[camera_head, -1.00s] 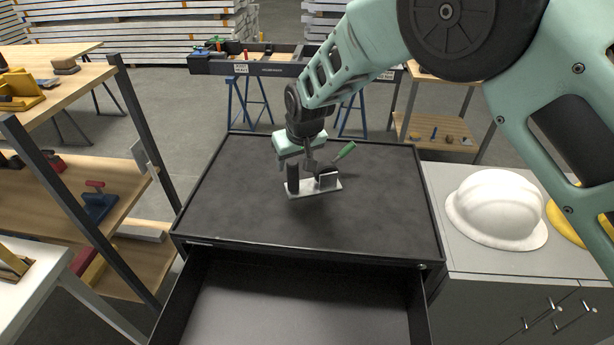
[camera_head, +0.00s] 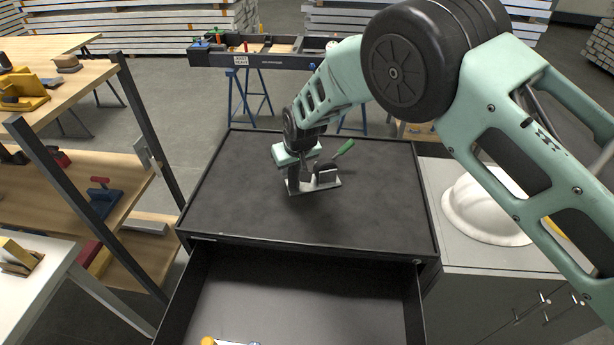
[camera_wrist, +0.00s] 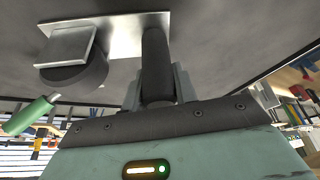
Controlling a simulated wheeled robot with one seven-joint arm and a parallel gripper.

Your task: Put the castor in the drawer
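On the black top of the drawer cabinet (camera_head: 236,214) is a silver plate with a dark rounded wheel-like part and a light block, which I take to be the castor (camera_head: 322,185). It also shows in the wrist view (camera_wrist: 105,38). A green handle (camera_head: 345,147) sticks out behind it. My gripper (camera_head: 292,186) points down at the plate's left end. The drawer (camera_head: 290,305) below is pulled open.
Small yellow (camera_head: 208,341) and blue items show at the drawer's near edge. A white hard hat (camera_head: 485,208) sits on the grey cabinet at right, partly behind my arm. Wooden shelves (camera_head: 120,180) stand at left. Most of the cabinet top is clear.

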